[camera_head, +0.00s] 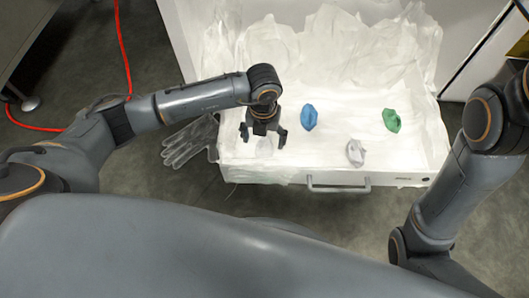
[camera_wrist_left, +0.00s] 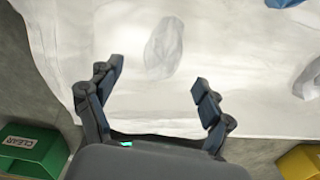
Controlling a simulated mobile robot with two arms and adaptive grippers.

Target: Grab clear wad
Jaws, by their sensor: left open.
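A clear, nearly see-through wad (camera_head: 264,147) lies on the white film lining of an open drawer (camera_head: 280,176), near its front left. In the left wrist view the clear wad (camera_wrist_left: 163,48) lies on the film beyond my fingertips. My left gripper (camera_head: 263,136) is open, pointing down over the drawer just behind the wad in the head view. Its two fingers also show in the left wrist view (camera_wrist_left: 152,82), with nothing between them. I cannot tell its exact height above the wad. The right arm is at the right, but its gripper is not in view.
A blue wad (camera_head: 309,117), a green wad (camera_head: 391,120) and a whitish wad (camera_head: 355,152) lie apart in the drawer. A clear glove (camera_head: 190,142) hangs at its left edge. A green bin labelled CLEAR (camera_wrist_left: 30,150) and a yellow bin (camera_wrist_left: 300,162) flank the front.

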